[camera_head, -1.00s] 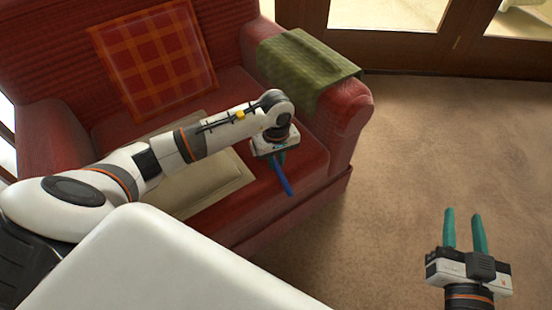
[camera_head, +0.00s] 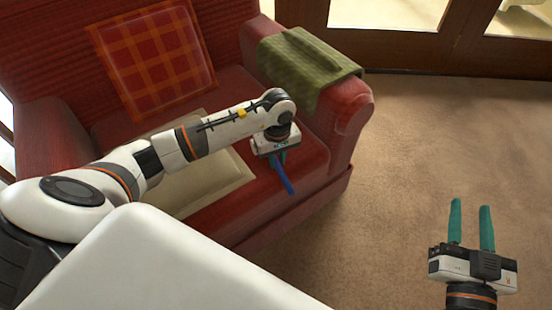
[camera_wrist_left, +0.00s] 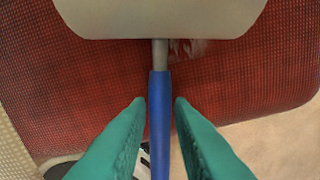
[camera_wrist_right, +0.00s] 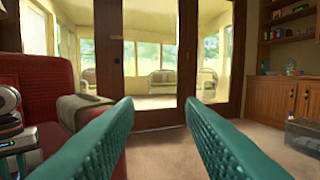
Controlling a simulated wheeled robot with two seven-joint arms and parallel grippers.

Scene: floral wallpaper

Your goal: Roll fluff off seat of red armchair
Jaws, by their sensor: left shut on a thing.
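The red armchair (camera_head: 225,225) fills the left of the head view, its seat partly behind my left arm. My left gripper (camera_head: 281,160) is over the right part of the seat, shut on the blue handle (camera_head: 283,178) of a lint roller. In the left wrist view the handle (camera_wrist_left: 159,120) runs between the teal fingers to a wide pale roller head (camera_wrist_left: 160,18) over the red seat. A small patch of whitish fluff (camera_wrist_left: 188,48) shows beside the roller's shaft, partly hidden by the head. My right gripper (camera_head: 471,222) is open and empty over the carpet.
A plaid cushion (camera_head: 155,55) leans on the backrest. A green cloth (camera_head: 308,65) covers the right armrest. The carpet (camera_head: 430,140) right of the chair is clear.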

